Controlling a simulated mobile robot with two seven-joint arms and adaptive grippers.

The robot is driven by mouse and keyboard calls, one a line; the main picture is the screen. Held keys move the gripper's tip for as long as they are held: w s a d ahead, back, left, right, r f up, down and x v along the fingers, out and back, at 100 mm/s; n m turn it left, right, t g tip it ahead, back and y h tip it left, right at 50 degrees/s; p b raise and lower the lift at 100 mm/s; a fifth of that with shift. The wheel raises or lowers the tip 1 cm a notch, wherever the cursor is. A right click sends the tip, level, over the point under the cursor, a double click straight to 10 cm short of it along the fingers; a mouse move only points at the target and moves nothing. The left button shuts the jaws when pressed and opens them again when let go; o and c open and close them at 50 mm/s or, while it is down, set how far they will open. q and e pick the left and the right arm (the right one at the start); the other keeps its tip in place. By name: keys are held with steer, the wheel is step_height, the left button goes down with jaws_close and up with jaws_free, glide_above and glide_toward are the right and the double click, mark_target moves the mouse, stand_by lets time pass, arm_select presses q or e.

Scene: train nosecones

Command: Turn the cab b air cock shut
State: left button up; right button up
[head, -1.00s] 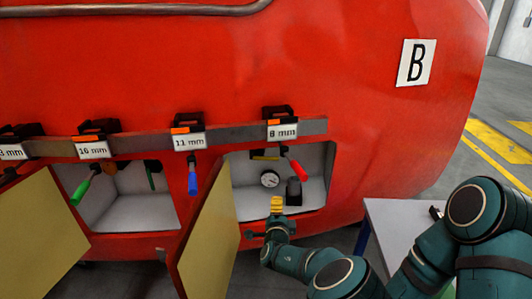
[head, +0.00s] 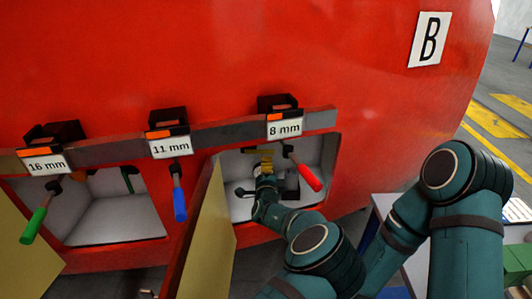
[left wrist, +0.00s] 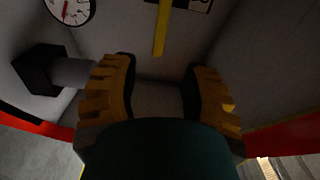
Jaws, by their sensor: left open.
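The open compartment (head: 325,168) under the B plate (head: 429,38) holds a yellow lever (head: 257,150), probably the cab B air cock. My left gripper (head: 265,164) is inside this compartment, just below the lever. Its yellow-padded fingers (left wrist: 160,92) are apart with nothing between them, and the bar is beyond them. I cannot tell whether they touch it in the head view. My right gripper is not in view.
A gauge (left wrist: 70,8) and black block (left wrist: 40,72) sit beside the fingers. A red-handled tool (head: 306,176) hangs across the compartment opening, right of my gripper. The open yellow door (head: 208,235) stands left. Blue (head: 180,203) and green (head: 34,226) handles hang farther left.

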mark_target(266, 152)
arm_select(q)
steer(key=w+b, duration=0.1)
steer(key=w, duration=0.9)
steer(key=shift+a+b, duration=0.1)
steer(key=shift+b, duration=0.25)
steer(key=shift+o, duration=0.3)
jaws_close()
